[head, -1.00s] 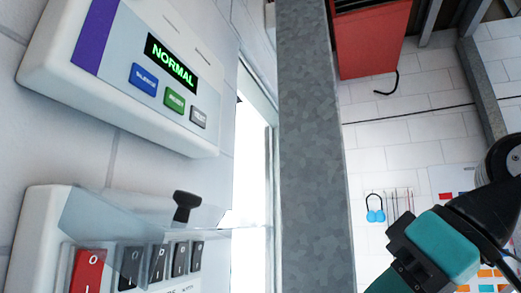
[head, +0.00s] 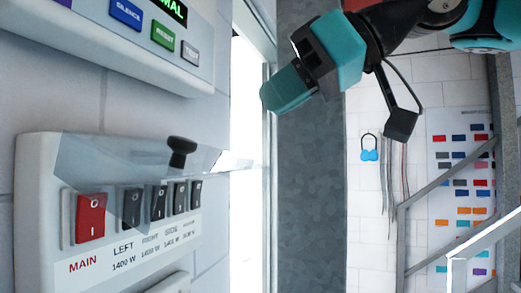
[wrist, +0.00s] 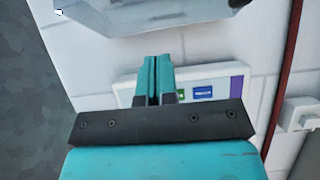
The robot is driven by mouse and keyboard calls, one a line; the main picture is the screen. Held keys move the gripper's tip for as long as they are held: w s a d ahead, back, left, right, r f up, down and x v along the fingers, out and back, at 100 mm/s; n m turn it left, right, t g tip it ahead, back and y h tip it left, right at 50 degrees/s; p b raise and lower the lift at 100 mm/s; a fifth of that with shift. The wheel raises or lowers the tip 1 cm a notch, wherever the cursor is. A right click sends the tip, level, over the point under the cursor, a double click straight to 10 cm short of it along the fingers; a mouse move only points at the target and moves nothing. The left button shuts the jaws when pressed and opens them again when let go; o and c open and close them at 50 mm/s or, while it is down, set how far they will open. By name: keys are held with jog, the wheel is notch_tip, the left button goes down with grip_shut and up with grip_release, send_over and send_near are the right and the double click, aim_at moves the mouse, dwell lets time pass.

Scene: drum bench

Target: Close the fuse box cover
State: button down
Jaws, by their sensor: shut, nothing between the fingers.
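The fuse box (head: 42,215) is on the white wall at lower left in the head view, with a red MAIN switch (head: 90,214) and several black switches (head: 158,202). Its clear cover (head: 95,155) is raised and sticks out from the box above the switches, with a black knob (head: 181,150) on it. My gripper (head: 272,96) is shut and empty, up and to the right of the knob, apart from the cover. In the wrist view its teal fingers (wrist: 155,82) are together, and part of a clear-edged white box (wrist: 150,14) shows at the top.
A white alarm panel (head: 130,50) with silence, reset and test buttons is above the fuse box. A grey post (head: 305,200) stands right of a bright window (head: 245,110). Grey metal rails (head: 445,180) are at right. The space before the fuse box looks clear.

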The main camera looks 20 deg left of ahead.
jog(key=shift+w+a+f+b, duration=0.1)
jog(key=shift+a+f+b, duration=0.15)
jog(key=shift+a+f, duration=0.4)
jog(key=shift+a+f+b, duration=0.2)
jog(key=shift+f+b, duration=0.05)
jog(key=shift+f, duration=0.7)
jog(key=shift+w+a+f+b, duration=0.1)
jog(key=shift+a+f+b, duration=0.15)
jog(key=shift+a+f, duration=0.4)
jog(key=shift+d+f, duration=0.1)
jog(key=shift+d, duration=0.1)
jog(key=shift+s, duration=0.1)
